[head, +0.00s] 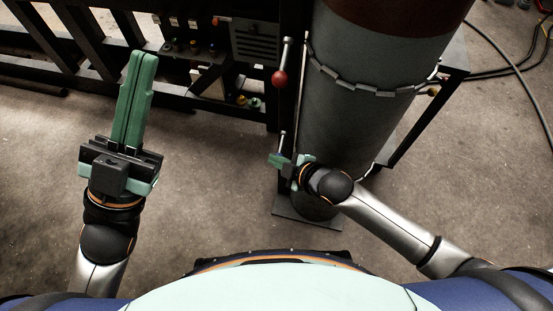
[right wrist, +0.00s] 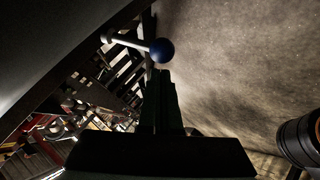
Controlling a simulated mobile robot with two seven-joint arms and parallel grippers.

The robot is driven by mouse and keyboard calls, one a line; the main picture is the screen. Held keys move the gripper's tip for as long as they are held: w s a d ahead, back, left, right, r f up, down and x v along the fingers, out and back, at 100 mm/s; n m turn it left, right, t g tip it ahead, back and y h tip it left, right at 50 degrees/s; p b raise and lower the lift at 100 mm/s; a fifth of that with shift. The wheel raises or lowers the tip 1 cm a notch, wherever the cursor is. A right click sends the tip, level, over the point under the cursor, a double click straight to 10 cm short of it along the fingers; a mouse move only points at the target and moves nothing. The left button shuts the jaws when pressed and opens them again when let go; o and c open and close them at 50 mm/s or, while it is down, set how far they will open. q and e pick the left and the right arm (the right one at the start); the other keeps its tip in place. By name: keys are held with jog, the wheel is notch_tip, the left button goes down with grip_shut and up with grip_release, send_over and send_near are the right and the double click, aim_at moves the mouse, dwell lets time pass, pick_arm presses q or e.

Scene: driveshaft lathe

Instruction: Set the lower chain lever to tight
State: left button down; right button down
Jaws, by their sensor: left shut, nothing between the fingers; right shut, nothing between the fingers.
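The lower chain lever (head: 282,143) shows as a short pale rod at the left side of the upright grey cylinder (head: 345,125); its lower end is hidden by my right gripper (head: 280,160). In the right wrist view a pale lever arm (right wrist: 125,41) ends in a blue ball knob (right wrist: 163,50). My right gripper's shut fingers (right wrist: 162,85) point towards this knob, just below it in the picture; I cannot tell whether they touch. My left gripper (head: 138,58) is shut and empty, away to the left over the floor.
An upper lever with a red ball knob (head: 279,78) stands above, beside the upper chain (head: 365,90) around the cylinder. A dark metal frame (head: 150,55) runs along the back left. Black cables (head: 505,55) lie at the right. The floor at left is clear.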

jog(key=shift+f+t+p, duration=0.3)
jog(key=shift+f+t, duration=0.1)
jog(key=shift+f, duration=0.55)
jog(key=shift+r+p, duration=0.85)
jog(key=shift+p, duration=0.15)
